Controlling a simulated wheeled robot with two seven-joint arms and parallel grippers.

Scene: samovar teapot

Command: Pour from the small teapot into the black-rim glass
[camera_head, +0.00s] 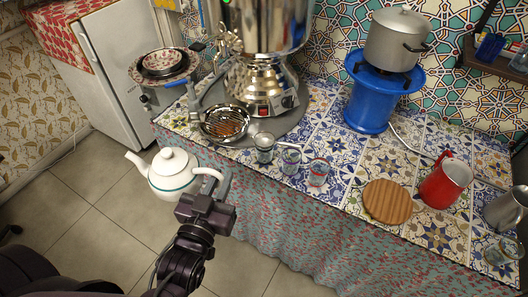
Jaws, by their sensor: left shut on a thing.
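The small white teapot (172,172), with a thin green band, hangs in front of the counter's left part, above the floor. Its spout points left and its lid is on; it looks roughly upright. My left gripper (216,187) is shut on the teapot's handle at its right side. Three small glasses stand in a row on the counter, to the right of the teapot. The left glass (264,148) has a dark-looking rim, the middle glass (290,160) looks bluish, and the right glass (318,172) looks reddish. Rim colours are hard to tell. My right gripper is not in view.
A large samovar (262,85) stands behind the glasses, with a drip tray (226,125) at its left. A blue stand (370,100) holds a grey pot (397,40). A wooden board (388,201) and red mug (445,183) are at the right. The counter's curtained front edge is near.

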